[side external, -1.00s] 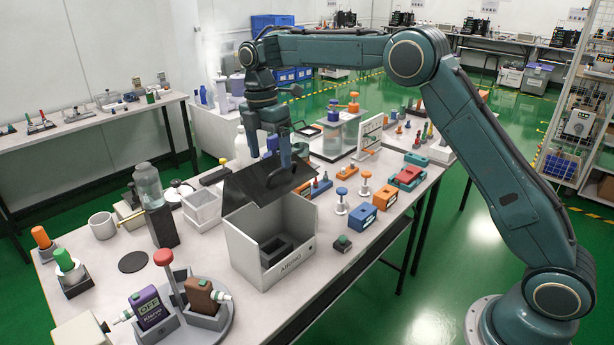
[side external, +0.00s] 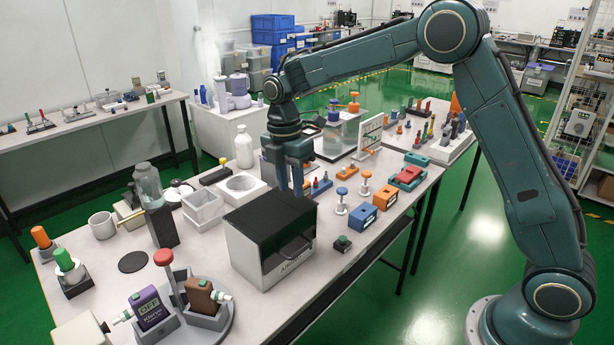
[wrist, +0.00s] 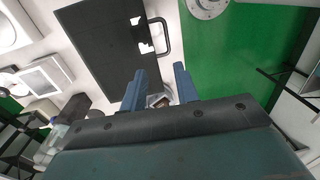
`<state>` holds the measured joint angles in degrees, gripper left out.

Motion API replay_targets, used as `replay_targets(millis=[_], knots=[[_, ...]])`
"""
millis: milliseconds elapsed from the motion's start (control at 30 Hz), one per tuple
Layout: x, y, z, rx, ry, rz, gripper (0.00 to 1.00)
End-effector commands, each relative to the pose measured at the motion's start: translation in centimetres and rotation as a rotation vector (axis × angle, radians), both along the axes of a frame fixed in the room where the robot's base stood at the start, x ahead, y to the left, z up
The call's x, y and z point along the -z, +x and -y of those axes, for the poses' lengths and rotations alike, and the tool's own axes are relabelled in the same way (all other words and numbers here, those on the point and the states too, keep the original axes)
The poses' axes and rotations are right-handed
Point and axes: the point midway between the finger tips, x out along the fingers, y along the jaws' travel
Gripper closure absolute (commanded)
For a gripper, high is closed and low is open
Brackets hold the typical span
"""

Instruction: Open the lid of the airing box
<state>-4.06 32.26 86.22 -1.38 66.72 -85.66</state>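The airing box (side external: 243,258) is a pale grey box on the table in the side view. Its black lid (side external: 270,213) lies flat over the top, and the front opening now looks dark. In the wrist view the lid (wrist: 100,45) is a black panel with a dark loop handle (wrist: 167,37) at its right edge. My gripper (side external: 293,192) points down just behind the box's right rear side. In the wrist view my gripper (wrist: 160,70) has its two fingers apart with nothing held between them, clear of the handle.
Blue and orange blocks (side external: 361,217) and knobbed stands (side external: 341,203) stand right of the box. A white square container (side external: 203,208) and a block with a round recess (side external: 240,187) are at its left. A round holder with bottles (side external: 205,320) is in front.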

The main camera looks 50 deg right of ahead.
Motion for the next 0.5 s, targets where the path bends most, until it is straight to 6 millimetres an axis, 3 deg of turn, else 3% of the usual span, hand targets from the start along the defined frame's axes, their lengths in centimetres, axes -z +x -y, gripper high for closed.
replay_targets(millis=[500], knots=[[6.1, -3.4, 0.0, -0.001, 0.000, -0.003, 0.69]])
